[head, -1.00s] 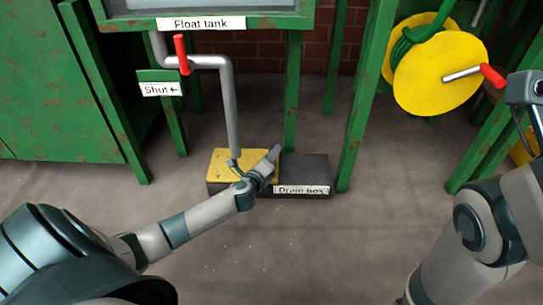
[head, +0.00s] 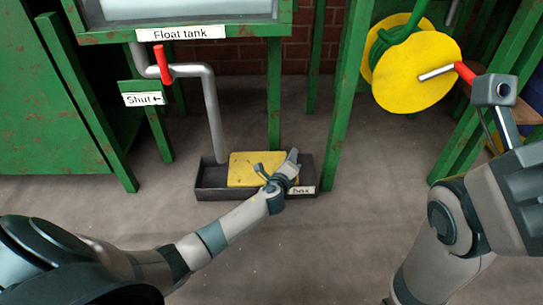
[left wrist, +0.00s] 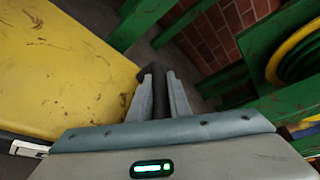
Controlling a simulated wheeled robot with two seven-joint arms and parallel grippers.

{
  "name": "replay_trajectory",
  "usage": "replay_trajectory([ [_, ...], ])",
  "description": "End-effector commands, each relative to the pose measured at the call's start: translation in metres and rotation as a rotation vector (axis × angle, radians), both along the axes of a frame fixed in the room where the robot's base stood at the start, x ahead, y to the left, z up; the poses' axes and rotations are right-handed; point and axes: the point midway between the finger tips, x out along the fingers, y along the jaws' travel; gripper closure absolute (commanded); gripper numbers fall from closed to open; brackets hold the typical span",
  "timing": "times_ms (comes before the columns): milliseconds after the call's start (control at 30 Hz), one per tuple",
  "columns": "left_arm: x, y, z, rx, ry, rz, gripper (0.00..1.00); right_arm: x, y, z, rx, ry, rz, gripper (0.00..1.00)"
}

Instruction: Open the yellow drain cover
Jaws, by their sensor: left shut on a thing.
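The yellow drain cover (head: 245,166) lies over the middle and right of the dark drain box (head: 205,187) on the floor. The box's left end is uncovered and its dark inside shows. In the left wrist view the cover (left wrist: 55,65) fills the left side. My left gripper (head: 291,162) is at the cover's right end. In the left wrist view its fingers (left wrist: 159,98) are closed around a dark upright bar, seemingly the cover's handle. The arm hides part of the cover and of the box's label.
A grey pipe (head: 213,120) with a red lever (head: 161,64) comes down at the box's left end, under the float tank (head: 185,12). A green post (head: 340,115) stands right of the box. A yellow reel (head: 415,75) is at the upper right. The floor in front is clear.

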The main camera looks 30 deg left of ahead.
Motion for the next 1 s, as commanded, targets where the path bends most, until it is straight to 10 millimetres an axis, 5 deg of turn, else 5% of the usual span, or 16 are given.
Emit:
replay_trajectory([
  [233, 0.023, -0.039, 0.0, -0.003, -0.001, -0.002, 1.0, 0.0, 0.0, -0.002, -0.002, -0.001, 0.0, 0.6],
  [667, 0.027, -0.045, -0.001, -0.003, 0.0, -0.003, 1.0, -0.001, 0.001, -0.001, -0.005, -0.004, 0.0, 0.6],
  [700, 0.027, -0.045, -0.001, -0.003, 0.0, -0.003, 0.76, -0.001, 0.001, 0.0, -0.005, -0.004, 0.0, 0.6],
  [767, 0.027, -0.045, -0.001, -0.002, 0.0, -0.003, 0.64, -0.001, 0.001, 0.0, -0.005, -0.005, 0.0, 0.6],
  [1000, 0.027, -0.044, 0.0, -0.001, -0.001, -0.001, 0.64, -0.001, 0.001, 0.0, -0.005, -0.005, 0.0, 0.6],
])
